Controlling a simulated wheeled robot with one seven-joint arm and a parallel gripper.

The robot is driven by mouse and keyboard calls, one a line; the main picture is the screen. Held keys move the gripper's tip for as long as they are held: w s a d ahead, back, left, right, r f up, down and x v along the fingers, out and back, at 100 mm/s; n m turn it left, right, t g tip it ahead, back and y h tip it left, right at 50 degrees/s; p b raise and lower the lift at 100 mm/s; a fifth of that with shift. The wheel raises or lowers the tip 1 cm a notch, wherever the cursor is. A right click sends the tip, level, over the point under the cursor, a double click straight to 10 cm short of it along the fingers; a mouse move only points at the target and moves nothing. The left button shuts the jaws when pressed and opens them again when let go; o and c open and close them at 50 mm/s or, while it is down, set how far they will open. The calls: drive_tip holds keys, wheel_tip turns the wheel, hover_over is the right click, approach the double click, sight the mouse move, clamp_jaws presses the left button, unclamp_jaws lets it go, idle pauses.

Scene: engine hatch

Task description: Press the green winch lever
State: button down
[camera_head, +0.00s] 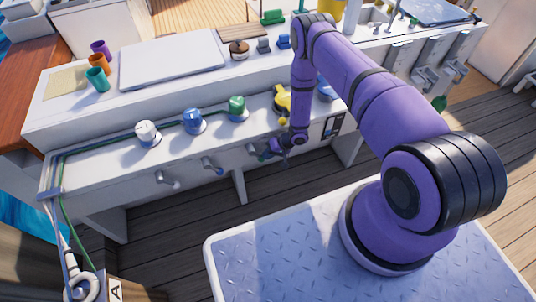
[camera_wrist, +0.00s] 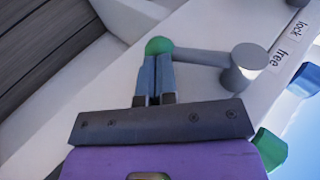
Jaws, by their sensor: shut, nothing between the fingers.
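The green winch lever shows in the wrist view as a grey bar with a round green knob (camera_wrist: 158,46) at its end, running right to a grey pivot (camera_wrist: 245,64). My gripper (camera_wrist: 154,62) is shut and empty, its fingertips right at the green knob and overlapping its lower edge in the picture. I cannot tell whether they touch. In the head view my gripper (camera_head: 277,148) is at the bench's front face, below and right of the green-topped winch (camera_head: 237,107), and mostly hides the lever there.
White-topped (camera_head: 147,132) and blue-topped (camera_head: 193,121) winches stand to the left, with grey levers (camera_head: 212,166) on the front face below. The deck in front is clear.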

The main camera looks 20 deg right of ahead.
sight(260, 161)
drive_tip(key=f+y, duration=0.1)
drive_tip(key=a+f+y, duration=0.1)
drive_tip(key=y, duration=0.1)
drive_tip(key=shift+a, duration=0.15)
drive_tip(key=shift+s+x, duration=0.15)
drive_tip(key=shift+x, duration=0.65)
drive_tip(key=shift+s+x, duration=0.15)
drive_tip(key=shift+x, duration=0.6)
drive_tip(key=shift+a, duration=0.8)
drive_tip(key=shift+r, duration=0.1)
drive_tip(key=shift+r, duration=0.65)
